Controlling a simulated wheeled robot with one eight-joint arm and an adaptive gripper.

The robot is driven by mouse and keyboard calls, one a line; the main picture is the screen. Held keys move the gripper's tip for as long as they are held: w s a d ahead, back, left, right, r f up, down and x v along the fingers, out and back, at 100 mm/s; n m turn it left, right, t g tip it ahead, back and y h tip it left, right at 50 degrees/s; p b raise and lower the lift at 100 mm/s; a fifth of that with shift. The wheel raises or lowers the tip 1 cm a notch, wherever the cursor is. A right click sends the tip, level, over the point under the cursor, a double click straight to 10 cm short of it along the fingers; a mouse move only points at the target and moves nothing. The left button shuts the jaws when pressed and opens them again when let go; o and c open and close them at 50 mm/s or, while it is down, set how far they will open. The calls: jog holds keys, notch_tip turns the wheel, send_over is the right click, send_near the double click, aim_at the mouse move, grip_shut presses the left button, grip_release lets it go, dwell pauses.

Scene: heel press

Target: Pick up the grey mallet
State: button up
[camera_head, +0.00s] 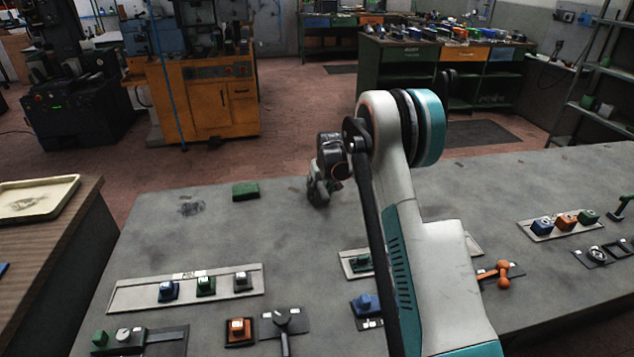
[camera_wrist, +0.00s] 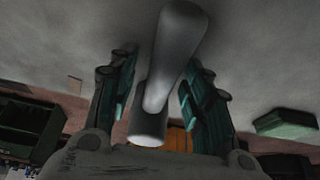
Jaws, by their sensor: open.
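The grey mallet (camera_wrist: 172,62) shows in the wrist view as a smooth grey form, running from the top centre down between my fingers. My gripper (camera_wrist: 157,88) is open, with a teal-padded finger on each side of the mallet. A gap shows on each side, and neither finger visibly touches it. In the head view my gripper (camera_head: 319,190) is low over the far part of the grey table, and I cannot make out the mallet apart from it there.
A green block (camera_head: 245,191) lies on the grey table (camera_head: 330,235) left of my gripper; it also shows in the wrist view (camera_wrist: 286,125). Panels with buttons and levers, including a three-button strip (camera_head: 135,294), occupy the table's near side. A tray (camera_head: 68,187) stands on the brown bench at left.

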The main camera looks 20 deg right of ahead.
jog(key=shift+f, duration=0.2)
grip_shut()
jog(key=shift+r, duration=0.1)
